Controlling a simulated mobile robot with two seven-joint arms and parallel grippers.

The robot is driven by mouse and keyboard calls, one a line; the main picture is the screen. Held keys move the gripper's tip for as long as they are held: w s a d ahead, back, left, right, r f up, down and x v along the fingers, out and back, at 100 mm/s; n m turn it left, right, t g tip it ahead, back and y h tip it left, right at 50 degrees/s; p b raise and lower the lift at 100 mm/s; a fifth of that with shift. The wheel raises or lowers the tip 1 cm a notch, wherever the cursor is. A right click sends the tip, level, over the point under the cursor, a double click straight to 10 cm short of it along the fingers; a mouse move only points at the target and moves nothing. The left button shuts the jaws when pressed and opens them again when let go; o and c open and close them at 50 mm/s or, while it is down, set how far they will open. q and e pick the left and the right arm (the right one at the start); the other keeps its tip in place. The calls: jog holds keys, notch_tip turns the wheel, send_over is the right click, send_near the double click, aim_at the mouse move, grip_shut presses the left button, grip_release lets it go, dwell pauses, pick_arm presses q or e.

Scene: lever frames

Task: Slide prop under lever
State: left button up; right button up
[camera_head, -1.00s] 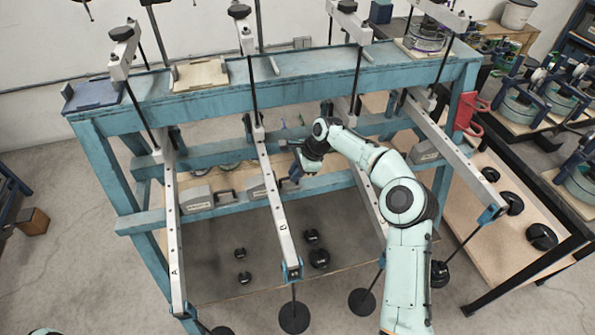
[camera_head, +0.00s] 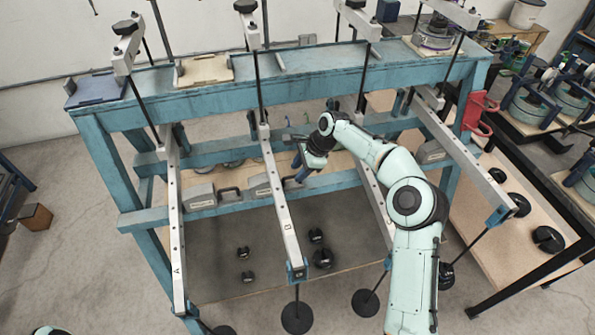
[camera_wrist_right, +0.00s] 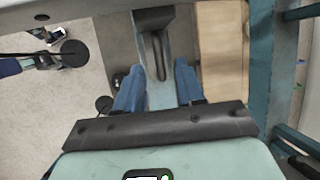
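Several long grey levers hang across a teal frame (camera_head: 330,82). Lever A (camera_head: 175,220) is at the left and lever B (camera_head: 283,218) is right of it. Grey props with dark handles rest on the frame's lower beam: one (camera_head: 202,197) between levers A and B, one (camera_head: 260,186) beside lever B, and one (camera_head: 431,152) farther right. My right gripper (camera_head: 299,174) is just right of lever B, over the lower beam. In the right wrist view its blue fingers (camera_wrist_right: 158,88) are apart, with a dark handle (camera_wrist_right: 157,55) ahead between them. Contact is not visible. My left gripper is out of view.
Black round weights (camera_head: 323,257) lie on the board below the levers. Disc weights (camera_head: 297,317) hang from the lever ends. A red bracket (camera_head: 474,112) is on the right post. The floor at left is mostly clear.

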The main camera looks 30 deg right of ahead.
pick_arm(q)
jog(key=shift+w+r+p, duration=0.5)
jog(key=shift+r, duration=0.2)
pick_arm(e)
jog(key=v, duration=1.2)
jog(key=shift+s+a, duration=0.1)
jog(key=shift+a, duration=0.05)
